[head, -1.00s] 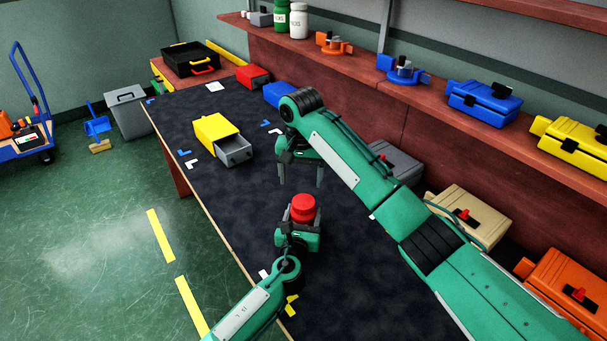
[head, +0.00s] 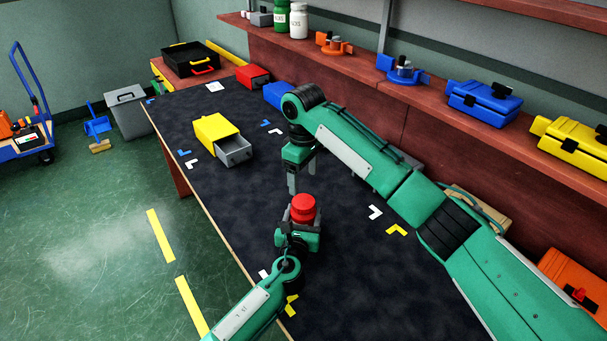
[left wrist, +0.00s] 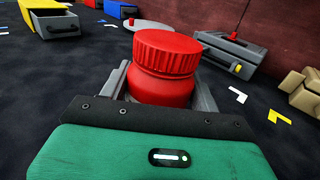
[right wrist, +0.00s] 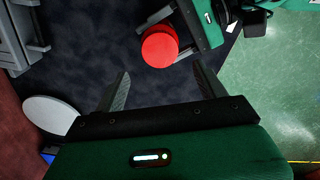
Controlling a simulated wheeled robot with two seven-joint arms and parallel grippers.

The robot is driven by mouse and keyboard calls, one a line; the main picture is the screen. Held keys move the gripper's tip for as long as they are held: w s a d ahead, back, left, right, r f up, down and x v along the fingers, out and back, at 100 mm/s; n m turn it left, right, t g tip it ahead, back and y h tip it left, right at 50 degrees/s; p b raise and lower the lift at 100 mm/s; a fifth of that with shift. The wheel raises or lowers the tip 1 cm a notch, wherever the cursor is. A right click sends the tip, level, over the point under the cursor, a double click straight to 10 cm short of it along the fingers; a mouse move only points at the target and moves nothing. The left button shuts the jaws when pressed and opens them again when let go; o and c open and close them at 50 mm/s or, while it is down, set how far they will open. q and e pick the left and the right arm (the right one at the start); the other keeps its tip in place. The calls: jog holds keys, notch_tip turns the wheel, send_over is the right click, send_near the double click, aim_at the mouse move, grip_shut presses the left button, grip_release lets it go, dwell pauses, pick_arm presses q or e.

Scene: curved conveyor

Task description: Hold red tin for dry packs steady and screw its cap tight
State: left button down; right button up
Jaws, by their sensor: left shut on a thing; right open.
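The red tin (head: 304,217) stands upright on the dark table, with its red ribbed cap (head: 304,201) on top. In the left wrist view the cap (left wrist: 168,52) sits on the tin's neck (left wrist: 160,90). My left gripper (head: 299,225) is shut around the tin's body from the near side. My right gripper (head: 302,180) points down just behind and above the tin, open and empty. In the right wrist view its two fingers (right wrist: 165,90) are spread, and the cap (right wrist: 159,48) lies beyond them, not between them.
A yellow box with an open grey drawer (head: 233,150) is at the back left of the table. Blue (head: 277,94) and red (head: 253,76) boxes stand along the wall. A round white disc (right wrist: 50,114) shows in the right wrist view. Table around the tin is clear.

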aim_at(303, 201)
jog(key=shift+f, duration=0.1)
jog(key=shift+f, duration=3.9)
jog(key=shift+c, duration=0.4)
jog(key=c, duration=0.9)
jog(key=o, duration=1.1)
notch_tip(303, 201, up, 12)
